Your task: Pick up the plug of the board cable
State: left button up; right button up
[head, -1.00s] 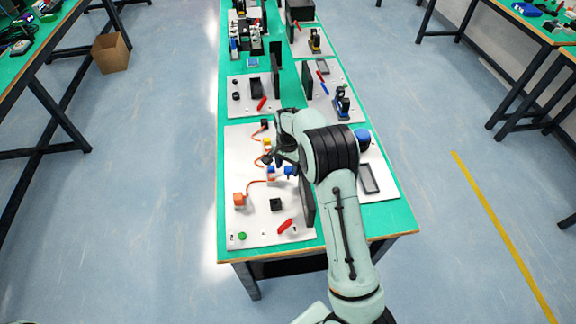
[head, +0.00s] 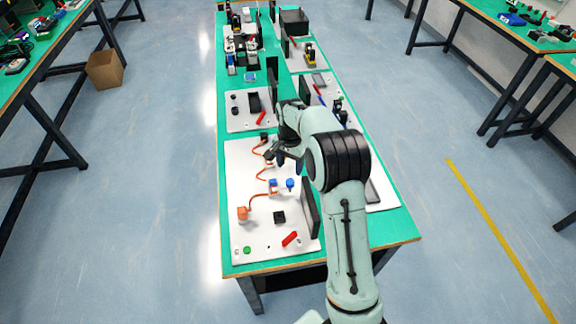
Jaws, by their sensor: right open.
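An orange cable (head: 259,199) lies in curves on the white near-left board (head: 238,170). Its lower end meets an orange block (head: 243,214); a second orange stretch runs further up towards a black block (head: 264,137). I cannot tell for certain which end is the plug. My right gripper (head: 274,156) is open over the upper part of the board, close to the cable, and hides part of it. Whether its fingers touch anything is unclear. My left gripper is out of view.
A blue-and-white part (head: 273,186) and a blue knob (head: 290,183) stand just below the gripper. A black upright panel (head: 310,208) is at the board's right edge. A black block (head: 279,217), a red part (head: 290,239) and a green button (head: 247,250) sit near the front.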

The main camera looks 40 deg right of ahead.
aim_at(242, 211)
jog(key=k, duration=1)
